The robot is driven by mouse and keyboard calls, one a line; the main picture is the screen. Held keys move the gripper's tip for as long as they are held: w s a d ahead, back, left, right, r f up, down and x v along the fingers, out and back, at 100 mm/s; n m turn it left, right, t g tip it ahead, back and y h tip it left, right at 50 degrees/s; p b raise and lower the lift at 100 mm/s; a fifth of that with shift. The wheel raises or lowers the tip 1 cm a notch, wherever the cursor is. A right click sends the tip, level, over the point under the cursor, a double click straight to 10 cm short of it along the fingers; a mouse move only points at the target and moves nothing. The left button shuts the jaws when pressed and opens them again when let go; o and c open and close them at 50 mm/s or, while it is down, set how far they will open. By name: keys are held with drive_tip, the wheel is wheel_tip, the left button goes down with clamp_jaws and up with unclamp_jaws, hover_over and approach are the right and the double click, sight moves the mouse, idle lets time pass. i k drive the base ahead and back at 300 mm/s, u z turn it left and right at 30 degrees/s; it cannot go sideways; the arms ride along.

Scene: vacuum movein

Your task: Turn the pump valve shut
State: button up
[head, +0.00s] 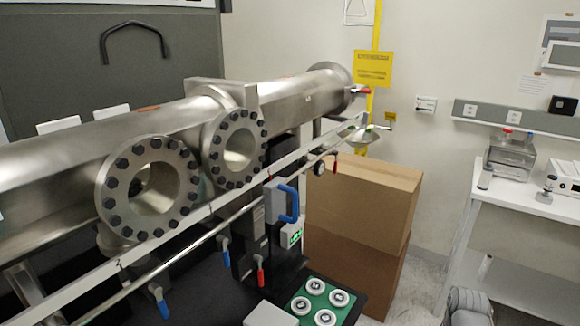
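Several small lever handles hang by the steel vacuum pipe (290,92), and I cannot tell for sure which is the pump valve. A blue loop handle (291,203) is on a grey box-shaped fitting in the middle. A red lever (260,272) and a blue lever (226,253) hang below and left of it. Another blue lever (161,303) is at the lower left, and a red one (335,162) is at the rail's right end. A grey ribbed part (468,307), apparently my gripper, is cut off by the bottom edge, away from all levers. Its fingers are not clear.
Stacked cardboard boxes (362,195) stand right of the pipe. A green plate with several white discs (315,286) is low in front. A white bench (530,210) with instruments stands at the right. Some floor (415,285) shows between the boxes and the bench.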

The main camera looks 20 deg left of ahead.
sight(319, 168)
drive_tip(key=u, duration=1)
